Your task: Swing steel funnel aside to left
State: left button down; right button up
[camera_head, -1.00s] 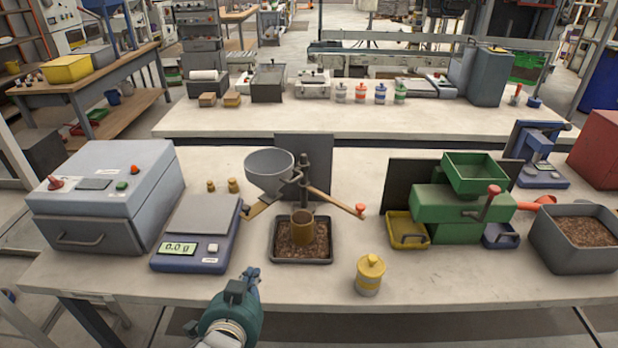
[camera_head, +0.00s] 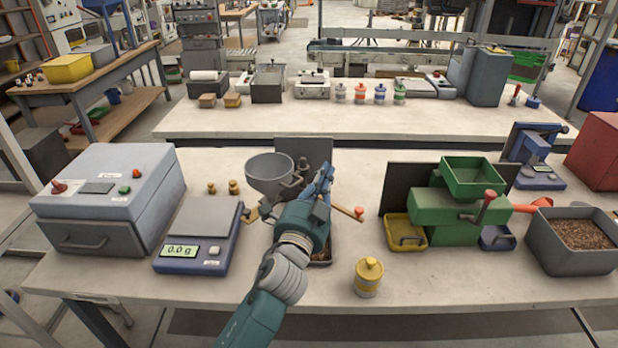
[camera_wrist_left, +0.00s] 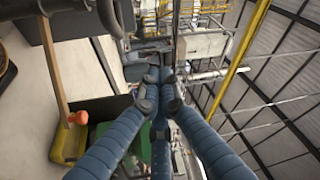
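The steel funnel (camera_head: 270,168) is a grey bowl on the dark clamp stand, standing left of the post. A wooden bar with a red knob (camera_head: 360,213) runs out to the right of the stand; bar and knob (camera_wrist_left: 77,118) also show in the left wrist view, left of the fingers. My left gripper (camera_head: 325,175) is in front of the post, right of the funnel and left of the knob. Its blue fingers (camera_wrist_left: 158,78) converge with nothing visible between them. My arm hides most of the pellet tray, the brown cup and the lower post. My right gripper is out of view.
A scale (camera_head: 200,233) and a grey box machine (camera_head: 108,205) stand at left. A yellow-lidded jar (camera_head: 368,278) is at the front, near my forearm. A green machine (camera_head: 445,212) and a pellet bin (camera_head: 575,250) are at right. The table's front edge is mostly clear.

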aim_at(283, 180)
pick_arm(q)
jog(key=a, duration=0.1)
jog(key=a+f, duration=0.2)
jog(key=shift+s+a+p, duration=0.15)
jog(key=shift+a+p, duration=0.15)
jog(key=shift+a, duration=0.1)
jog(key=shift+a+m+g+h+p, duration=0.3)
jog(key=shift+a+m+h+p, duration=0.1)
jog(key=shift+a+h+p, duration=0.15)
